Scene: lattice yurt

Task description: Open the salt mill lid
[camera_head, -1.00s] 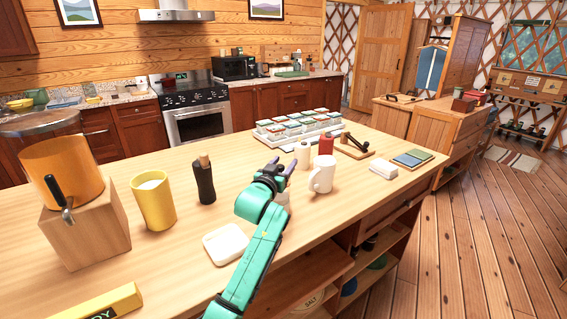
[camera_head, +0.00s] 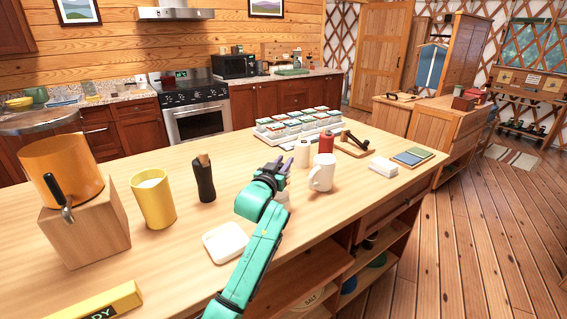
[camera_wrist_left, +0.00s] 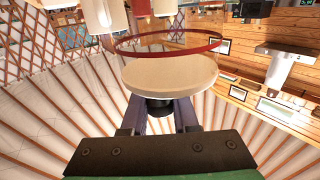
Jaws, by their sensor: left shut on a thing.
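My left gripper (camera_head: 274,170) is over the counter, among the small items. In the left wrist view its purple fingers (camera_wrist_left: 160,118) are shut on the dark knob (camera_wrist_left: 159,104) of a round cream disc (camera_wrist_left: 170,76), which looks like the salt mill lid. A thin red ring (camera_wrist_left: 168,32) shows beyond the disc; I cannot tell whether it belongs to the mill. In the head view a pale body (camera_head: 284,198), apparently the salt mill, shows just below the gripper, mostly hidden by my arm. Whether lid and body touch cannot be told. My right gripper is not in view.
A white mug (camera_head: 321,178) stands close right of the gripper, with a cream shaker (camera_head: 303,153) and a red bottle (camera_head: 326,143) behind. A dark mill (camera_head: 204,180), yellow cup (camera_head: 154,199) and white square dish (camera_head: 226,242) stand left. A spice rack (camera_head: 296,126) is at the back.

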